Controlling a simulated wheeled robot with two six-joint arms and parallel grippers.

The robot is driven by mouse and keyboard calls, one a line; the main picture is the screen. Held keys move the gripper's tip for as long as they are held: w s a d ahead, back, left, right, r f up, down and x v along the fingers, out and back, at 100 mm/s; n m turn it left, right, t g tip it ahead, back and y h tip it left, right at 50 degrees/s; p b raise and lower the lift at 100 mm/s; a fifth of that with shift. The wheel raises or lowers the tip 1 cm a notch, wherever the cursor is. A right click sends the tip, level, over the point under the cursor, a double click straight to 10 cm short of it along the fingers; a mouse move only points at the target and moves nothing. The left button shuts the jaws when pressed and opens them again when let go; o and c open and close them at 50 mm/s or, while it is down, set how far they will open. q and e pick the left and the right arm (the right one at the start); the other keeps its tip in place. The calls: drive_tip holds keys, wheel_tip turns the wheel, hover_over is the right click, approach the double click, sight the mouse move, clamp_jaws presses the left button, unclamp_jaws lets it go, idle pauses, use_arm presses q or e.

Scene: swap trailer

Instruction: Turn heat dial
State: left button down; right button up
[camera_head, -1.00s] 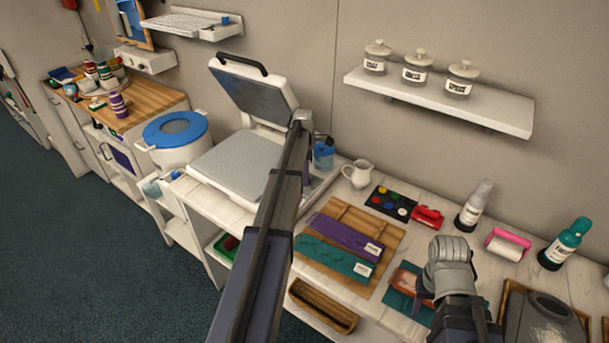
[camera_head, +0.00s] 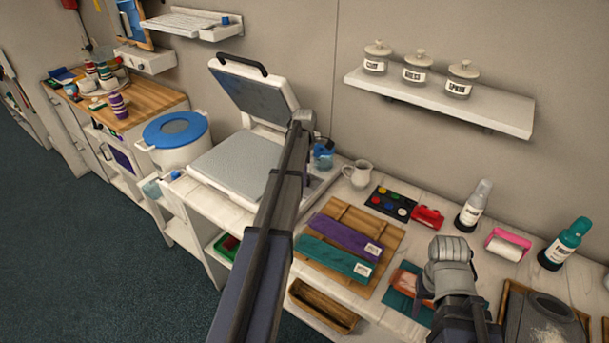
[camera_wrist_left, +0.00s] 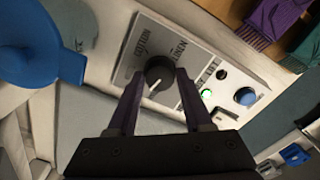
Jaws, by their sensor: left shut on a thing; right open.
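In the left wrist view, the black round heat dial (camera_wrist_left: 158,68) sits on a pale control panel (camera_wrist_left: 207,62) with printed fabric labels, including "LINEN". My left gripper (camera_wrist_left: 160,80) has one finger on each side of the dial and is shut on it. The dial's white pointer line points toward the lower left of the picture. A green light (camera_wrist_left: 207,94) glows on the panel near a blue button (camera_wrist_left: 245,96). In the head view, the heat press (camera_head: 235,165) stands with its lid (camera_head: 254,92) raised; my left arm hides the dial. My right gripper (camera_head: 422,291) is open over the worktop.
A white jug (camera_head: 359,174), a paint palette (camera_head: 391,203) and a wooden tray (camera_head: 345,216) with purple and teal cloths lie right of my left arm. A white bucket with a blue lid (camera_head: 176,130) stands left of the press. Jars stand on a wall shelf (camera_head: 440,98).

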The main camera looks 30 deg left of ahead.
use_arm(q)
drive_tip(key=m, duration=0.5)
drive_tip(key=shift+m, duration=0.3)
drive_tip(key=m, duration=1)
drive_tip(key=shift+m, duration=0.4)
drive_tip(key=m, duration=0.4)
drive_tip(key=shift+m, duration=0.6)
drive_tip(key=shift+c, duration=1.6)
unclamp_jaws()
drive_tip(key=shift+r, duration=0.1)
use_arm(e)
drive_tip(key=shift+r, duration=0.1)
